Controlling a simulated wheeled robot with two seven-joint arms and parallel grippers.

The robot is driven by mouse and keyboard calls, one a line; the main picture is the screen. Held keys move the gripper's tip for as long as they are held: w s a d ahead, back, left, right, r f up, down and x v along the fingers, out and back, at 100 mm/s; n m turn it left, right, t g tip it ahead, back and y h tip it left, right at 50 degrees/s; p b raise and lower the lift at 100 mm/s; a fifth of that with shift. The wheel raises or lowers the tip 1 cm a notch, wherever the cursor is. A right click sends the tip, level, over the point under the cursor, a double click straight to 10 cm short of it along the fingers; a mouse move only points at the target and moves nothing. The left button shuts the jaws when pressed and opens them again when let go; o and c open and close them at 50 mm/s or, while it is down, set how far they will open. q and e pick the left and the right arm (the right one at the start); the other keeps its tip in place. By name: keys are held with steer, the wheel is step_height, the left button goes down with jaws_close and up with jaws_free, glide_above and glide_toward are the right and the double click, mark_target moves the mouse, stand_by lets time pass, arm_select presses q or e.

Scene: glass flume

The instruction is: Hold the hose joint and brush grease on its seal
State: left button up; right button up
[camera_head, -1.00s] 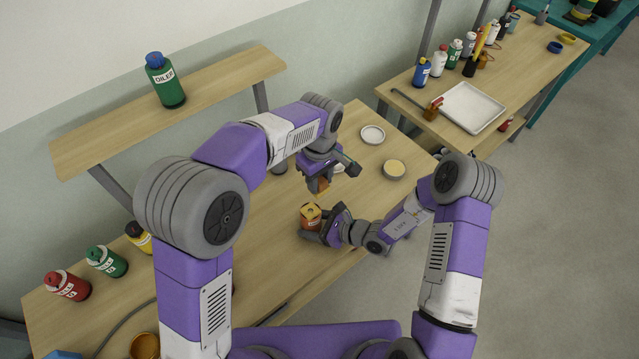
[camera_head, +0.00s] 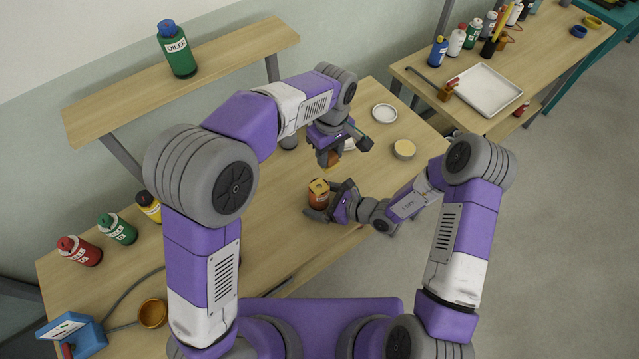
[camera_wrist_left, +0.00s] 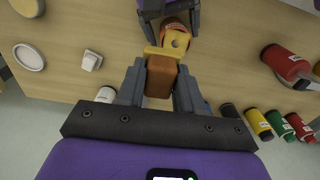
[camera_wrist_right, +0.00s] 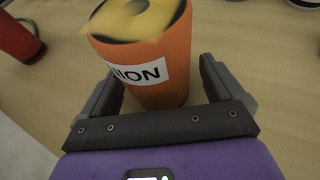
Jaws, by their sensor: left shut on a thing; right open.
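The hose joint, an orange cylinder labelled "UNION" with a yellow top (camera_head: 318,198), stands on the bench. In the right wrist view the joint (camera_wrist_right: 150,65) is between the fingers of my open right gripper (camera_wrist_right: 165,100), with a gap at the right finger. My right gripper (camera_head: 338,205) reaches it from the right. My left gripper (camera_head: 332,150) is shut on an orange-brown block with a yellow end (camera_wrist_left: 160,78), seemingly the brush. It is above and beside the joint; whether the yellow end touches cannot be told. The joint's top also shows in the left wrist view (camera_wrist_left: 176,40).
An open tin with tan contents (camera_head: 404,149) and a white round lid (camera_head: 384,113) lie to the right. Red, green and yellow bottles (camera_head: 118,229) stand at the left. A shelf (camera_head: 200,75) holds an oiler bottle. A second table (camera_head: 530,60) holds a white tray.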

steer(key=v, duration=1.2)
steer(key=shift+r, duration=0.1)
